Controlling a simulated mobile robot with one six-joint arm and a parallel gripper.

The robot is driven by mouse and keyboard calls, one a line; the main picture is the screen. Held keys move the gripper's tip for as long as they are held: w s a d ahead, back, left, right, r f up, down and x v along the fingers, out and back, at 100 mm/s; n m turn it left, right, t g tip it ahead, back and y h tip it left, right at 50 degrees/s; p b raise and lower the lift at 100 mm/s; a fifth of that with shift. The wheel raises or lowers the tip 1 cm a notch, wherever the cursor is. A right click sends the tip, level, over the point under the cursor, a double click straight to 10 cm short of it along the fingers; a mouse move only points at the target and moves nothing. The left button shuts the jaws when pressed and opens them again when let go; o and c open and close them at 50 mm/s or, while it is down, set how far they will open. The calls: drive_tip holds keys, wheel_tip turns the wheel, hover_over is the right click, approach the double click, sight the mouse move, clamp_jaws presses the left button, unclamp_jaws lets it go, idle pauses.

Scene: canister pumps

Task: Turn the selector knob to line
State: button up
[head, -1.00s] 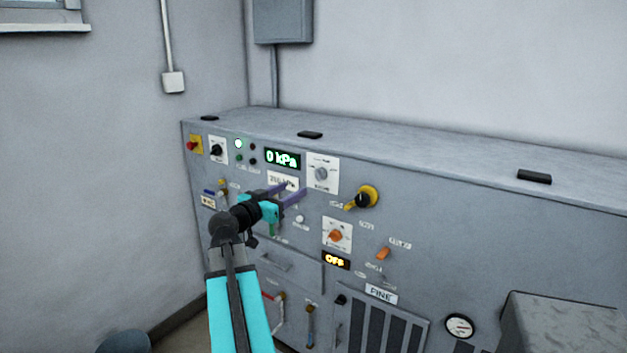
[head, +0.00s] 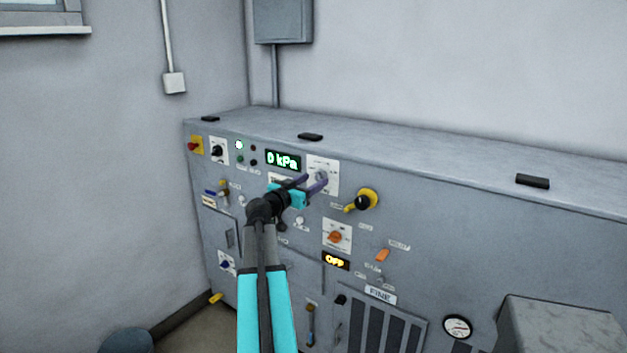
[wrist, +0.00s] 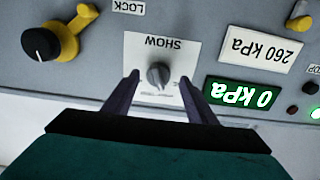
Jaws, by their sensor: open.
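A grey selector knob (wrist: 158,76) sits on a white plate (wrist: 140,45) marked SHOW, which appears upside down in the wrist view. Other lettering on the plate is too small to read, and I cannot tell which mark the knob points to. In the head view the plate (head: 331,164) is partly behind my fingers. My gripper (head: 312,182) is open in front of the panel. In the wrist view its two purple fingers stand one on each side of the knob, apart from it as far as I can see.
A green 0 kPa display (head: 283,160) is left of the plate. A black knob with yellow handle (head: 363,202) is at its lower right. An orange knob (head: 335,237) and an orange OFF display (head: 335,262) are below. A 260 kPa label (wrist: 262,49) is nearby.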

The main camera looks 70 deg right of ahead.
drive_tip(key=shift+x, duration=1)
drive_tip(key=c, duration=1)
drive_tip(key=shift+s+a, duration=0.1)
drive_tip(key=shift+a, duration=0.35)
drive_tip(key=shift+c, duration=0.3)
drive_tip(key=shift+d+r, duration=0.1)
drive_tip(key=shift+d, duration=0.25)
